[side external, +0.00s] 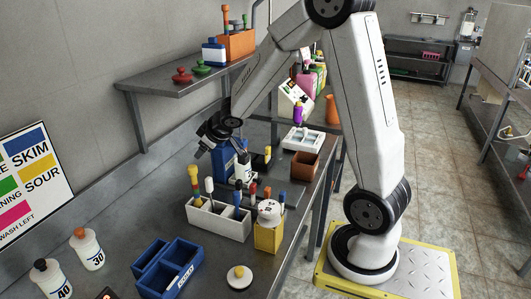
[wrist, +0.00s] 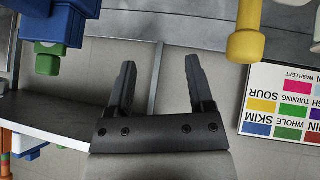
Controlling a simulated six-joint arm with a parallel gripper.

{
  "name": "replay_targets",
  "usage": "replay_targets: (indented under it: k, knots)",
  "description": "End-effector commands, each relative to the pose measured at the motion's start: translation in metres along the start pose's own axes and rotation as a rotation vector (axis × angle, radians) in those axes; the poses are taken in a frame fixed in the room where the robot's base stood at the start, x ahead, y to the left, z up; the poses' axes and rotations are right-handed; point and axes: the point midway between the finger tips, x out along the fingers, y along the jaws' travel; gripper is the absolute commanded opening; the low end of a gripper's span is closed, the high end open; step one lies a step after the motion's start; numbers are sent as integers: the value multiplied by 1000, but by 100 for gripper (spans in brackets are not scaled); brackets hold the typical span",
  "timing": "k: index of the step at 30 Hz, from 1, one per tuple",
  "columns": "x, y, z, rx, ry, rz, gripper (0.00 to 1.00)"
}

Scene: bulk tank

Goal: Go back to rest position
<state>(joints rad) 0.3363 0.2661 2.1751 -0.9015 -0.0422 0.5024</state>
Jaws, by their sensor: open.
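My gripper (side external: 203,150) is in the side external view, above the back part of the grey work table (side external: 118,230), pointing toward the wall. It is beside a blue object (side external: 221,162) and a white bottle (side external: 243,170); I cannot tell whether it touches either. In the wrist view my gripper (wrist: 160,88) shows two dark fingers spread apart, with only grey wall and a seam between them. Nothing is held. My arm is raised and bent over the table.
A white holder (side external: 218,222) with several tools, a yellow box (side external: 268,238) and blue bins (side external: 150,278) stand on the table. A wall shelf (side external: 165,80) bears red and green lids and an orange box (side external: 236,44). In the wrist view, a colour sign (wrist: 285,105) is at right.

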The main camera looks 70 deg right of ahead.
Motion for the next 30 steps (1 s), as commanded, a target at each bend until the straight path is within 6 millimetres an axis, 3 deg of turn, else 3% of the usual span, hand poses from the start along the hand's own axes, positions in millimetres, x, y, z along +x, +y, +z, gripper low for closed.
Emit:
replay_targets:
  k: [7,10,13,16,18,24,30]
  knots:
    - [-21,-42,-38,-80,55,-30,68]
    - [-31,-62,-44,-103,55,-52,68]
    - [-42,-85,-36,-112,23,-85,68]
    - [-55,-110,-8,-93,-59,-132,68]
    - [-64,-125,26,-55,-152,-166,68]
    - [-86,-148,103,48,-364,-209,68]
    - [-97,-155,134,93,-454,-220,68]
